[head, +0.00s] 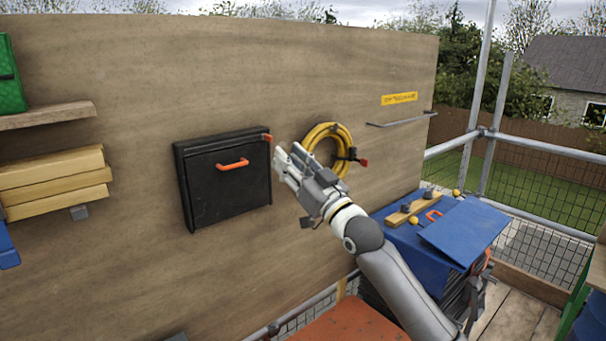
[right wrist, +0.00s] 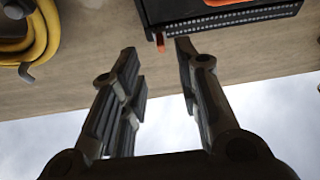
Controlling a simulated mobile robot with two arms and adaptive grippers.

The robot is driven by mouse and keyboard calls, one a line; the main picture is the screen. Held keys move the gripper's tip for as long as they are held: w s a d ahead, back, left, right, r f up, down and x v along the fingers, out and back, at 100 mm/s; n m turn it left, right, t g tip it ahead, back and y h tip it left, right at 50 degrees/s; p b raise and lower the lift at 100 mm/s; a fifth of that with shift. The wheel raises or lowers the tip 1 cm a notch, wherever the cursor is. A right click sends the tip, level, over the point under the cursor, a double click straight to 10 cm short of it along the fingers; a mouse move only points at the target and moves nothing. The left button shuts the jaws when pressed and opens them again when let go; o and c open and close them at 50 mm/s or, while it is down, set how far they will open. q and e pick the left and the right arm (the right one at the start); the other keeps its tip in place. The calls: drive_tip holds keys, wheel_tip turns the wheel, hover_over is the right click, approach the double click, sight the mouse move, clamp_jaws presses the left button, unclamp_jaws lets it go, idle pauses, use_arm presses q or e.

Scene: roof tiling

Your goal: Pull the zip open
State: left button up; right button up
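A black case (head: 225,195) hangs on the wooden wall, with an orange handle (head: 233,164) on its front. A small orange-red zip pull (head: 267,137) sits at its top right corner. In the right wrist view the case (right wrist: 170,12) is at the top edge, with a toothed zip strip (right wrist: 235,20) along its side. The pull (right wrist: 160,43) shows there between and just beyond the fingertips. My right gripper (head: 287,156) is open and empty, just right of the case near the pull; its fingers (right wrist: 155,52) stand apart. My left gripper is out of view.
A yellow coiled hose (head: 342,134) hangs on the wall right behind my right gripper. A metal bar (head: 400,120) juts out farther right. A blue-covered stack (head: 415,238) with tools stands below right. Shelves with timber (head: 55,180) are at the left.

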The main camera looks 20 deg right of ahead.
drive_tip(key=v, duration=0.4)
drive_tip(key=shift+s+d+f, duration=0.1)
drive_tip(key=shift+s+f, duration=0.1)
drive_tip(key=shift+s, duration=0.15)
